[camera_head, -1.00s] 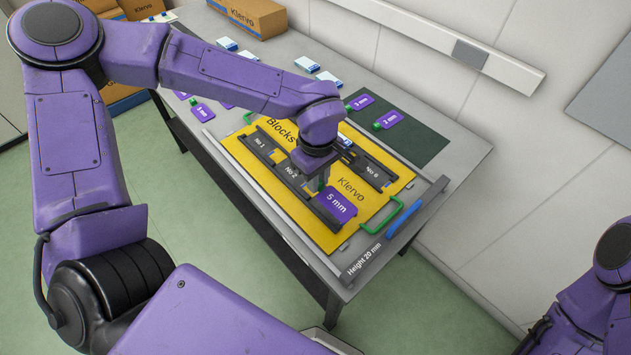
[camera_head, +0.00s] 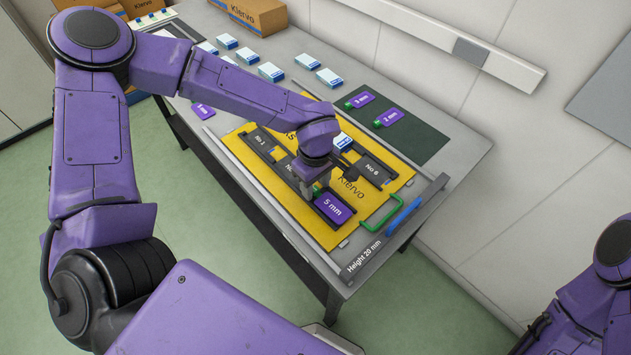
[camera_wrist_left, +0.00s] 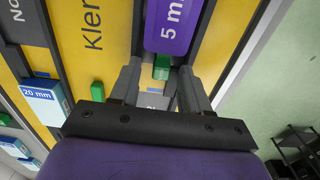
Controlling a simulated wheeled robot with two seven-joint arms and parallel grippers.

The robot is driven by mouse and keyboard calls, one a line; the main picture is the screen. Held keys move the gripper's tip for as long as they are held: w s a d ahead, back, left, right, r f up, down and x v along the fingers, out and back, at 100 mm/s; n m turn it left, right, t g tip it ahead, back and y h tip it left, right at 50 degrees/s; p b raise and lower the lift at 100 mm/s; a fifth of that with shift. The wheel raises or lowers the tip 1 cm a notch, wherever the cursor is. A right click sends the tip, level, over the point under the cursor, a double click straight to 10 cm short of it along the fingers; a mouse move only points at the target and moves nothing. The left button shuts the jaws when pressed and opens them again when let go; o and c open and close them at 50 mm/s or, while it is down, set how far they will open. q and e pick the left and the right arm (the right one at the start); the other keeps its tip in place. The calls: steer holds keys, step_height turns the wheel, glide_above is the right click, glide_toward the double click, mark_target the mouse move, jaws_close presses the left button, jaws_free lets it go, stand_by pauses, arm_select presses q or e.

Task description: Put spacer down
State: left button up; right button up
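The 5 mm spacer (camera_head: 334,206) is a purple plate with a white label and a green tab. It lies flat at the near right end of the dark rails on the yellow Blocks board (camera_head: 387,195). In the left wrist view the spacer (camera_wrist_left: 172,25) is at the top, with its green tab (camera_wrist_left: 162,67) towards me. My left gripper (camera_head: 311,188) is at the tab end. In the wrist view its fingers (camera_wrist_left: 159,75) stand apart, with gaps beside the tab. Contact with the board under the spacer is hidden. My right gripper is outside the views.
Two purple spacers (camera_head: 389,117) lie on the dark green mat (camera_head: 425,140). Several white-blue boxes (camera_head: 271,72) stand at the back. A white 20 mm block (camera_wrist_left: 45,100) is beside the rails.

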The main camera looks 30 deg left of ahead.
arm_select(q)
steer(key=shift+r, duration=0.1)
step_height(320, 180, up, 12)
steer(key=shift+r, duration=0.2)
stand_by(0.7)
